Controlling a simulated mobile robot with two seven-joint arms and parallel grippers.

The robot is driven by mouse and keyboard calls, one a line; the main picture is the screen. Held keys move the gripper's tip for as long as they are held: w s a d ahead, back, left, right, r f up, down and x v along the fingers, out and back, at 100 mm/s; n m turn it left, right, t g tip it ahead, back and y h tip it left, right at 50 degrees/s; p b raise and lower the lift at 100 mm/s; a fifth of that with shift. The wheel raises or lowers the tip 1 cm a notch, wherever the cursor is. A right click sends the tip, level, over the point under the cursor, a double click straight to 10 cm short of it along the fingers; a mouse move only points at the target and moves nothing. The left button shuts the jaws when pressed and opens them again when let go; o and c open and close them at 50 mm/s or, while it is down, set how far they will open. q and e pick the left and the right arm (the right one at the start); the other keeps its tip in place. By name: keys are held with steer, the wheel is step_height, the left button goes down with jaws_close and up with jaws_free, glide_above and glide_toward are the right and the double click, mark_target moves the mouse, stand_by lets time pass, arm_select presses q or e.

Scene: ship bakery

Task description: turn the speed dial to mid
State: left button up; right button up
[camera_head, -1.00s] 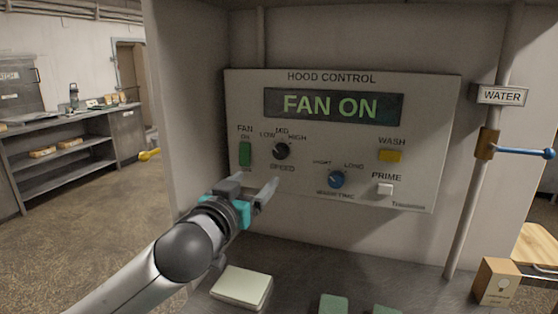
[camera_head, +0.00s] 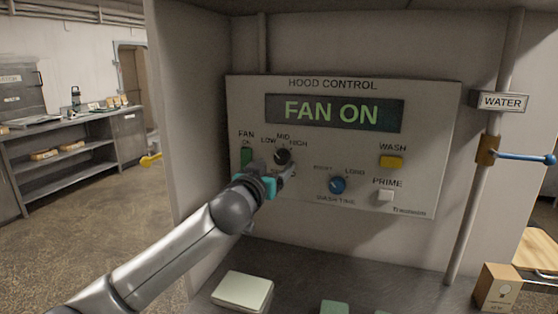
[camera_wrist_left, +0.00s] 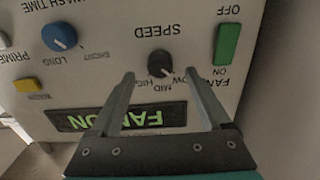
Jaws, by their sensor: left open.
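The black speed dial (camera_head: 282,156) is on the hood control panel, below the LOW, MID and HIGH labels. It also shows in the left wrist view (camera_wrist_left: 160,63), upside down, beyond the fingertips. Its pointer setting is too small to read surely. My left gripper (camera_head: 275,170) is close in front of the panel at the dial's lower edge. In the left wrist view the gripper (camera_wrist_left: 158,78) is open, with one finger toward each side of the dial and nothing between them. The fingers partly hide the SPEED label in the head view. My right gripper is out of view.
The green fan switch (camera_head: 247,157) is just left of the gripper. The blue wash time dial (camera_head: 337,185), yellow wash button (camera_head: 391,161) and white prime button (camera_head: 385,195) are to the right. The display (camera_head: 333,111) reads FAN ON. A blue-handled water valve (camera_head: 525,156) is far right.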

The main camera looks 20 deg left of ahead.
mark_target(280, 159)
arm_select(q)
steer(key=shift+w+d, duration=0.1)
steer(key=shift+w, duration=1.95)
jaws_close()
